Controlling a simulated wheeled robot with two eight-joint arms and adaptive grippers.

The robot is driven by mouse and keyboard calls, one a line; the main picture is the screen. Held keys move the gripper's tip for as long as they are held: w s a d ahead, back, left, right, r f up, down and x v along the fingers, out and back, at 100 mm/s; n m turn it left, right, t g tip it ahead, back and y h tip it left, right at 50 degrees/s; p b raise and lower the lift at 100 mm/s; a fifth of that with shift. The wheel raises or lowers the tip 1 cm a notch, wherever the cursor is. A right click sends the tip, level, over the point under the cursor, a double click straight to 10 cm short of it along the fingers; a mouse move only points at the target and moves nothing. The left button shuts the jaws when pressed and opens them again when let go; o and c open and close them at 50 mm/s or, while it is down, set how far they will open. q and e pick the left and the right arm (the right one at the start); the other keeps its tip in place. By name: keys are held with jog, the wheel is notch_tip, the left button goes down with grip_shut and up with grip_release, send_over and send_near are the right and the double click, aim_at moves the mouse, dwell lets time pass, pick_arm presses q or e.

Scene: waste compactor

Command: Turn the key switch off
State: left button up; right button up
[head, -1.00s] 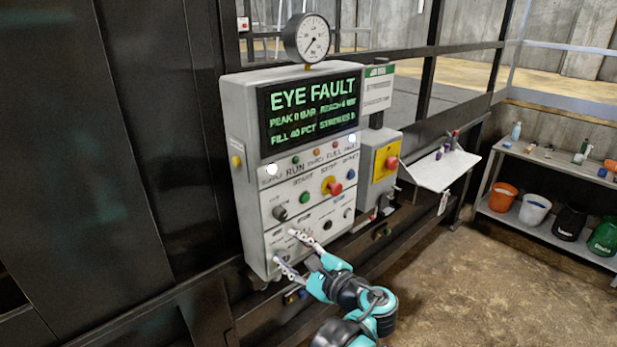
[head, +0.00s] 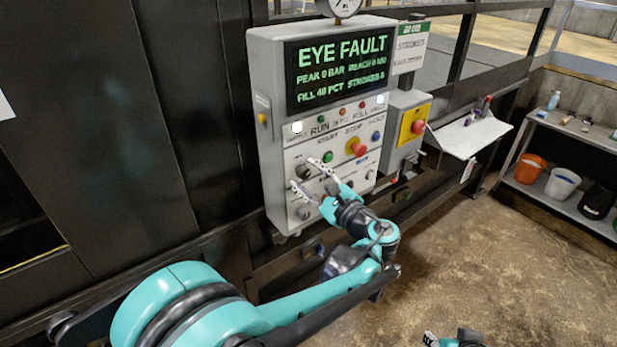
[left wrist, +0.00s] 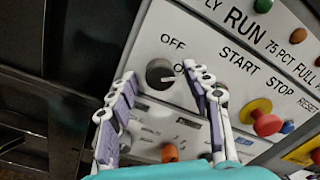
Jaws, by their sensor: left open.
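The key switch (head: 303,172) is a dark round knob at the left of the white control panel. In the left wrist view the key switch (left wrist: 158,74) has OFF above it and a partly hidden ON label at its right. A pale mark on the knob points right, toward the ON label. My left gripper (head: 305,174) is open, with its fingertips on either side of the knob. The left wrist view also shows the gripper (left wrist: 160,72); contact cannot be told. Part of my right gripper (head: 432,339) shows at the bottom edge; its jaw opening is unclear.
The screen (head: 340,72) reads EYE FAULT. A green button (head: 327,157) and red stop button (head: 358,148) are right of the switch. A yellow box with a red button (head: 418,126) stands beside the panel. A shelf with buckets (head: 530,168) is at the right.

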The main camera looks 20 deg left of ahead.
pick_arm(q)
grip_shut()
jog(key=shift+n, duration=0.3)
jog(key=n+b, duration=0.1)
jog(key=n, duration=0.4)
jog(key=shift+n, duration=0.3)
jog(key=n, duration=0.5)
jog(key=shift+d+n+b, duration=0.1)
jog(key=shift+n+b, duration=0.25)
jog(key=shift+n, duration=0.05)
grip_release()
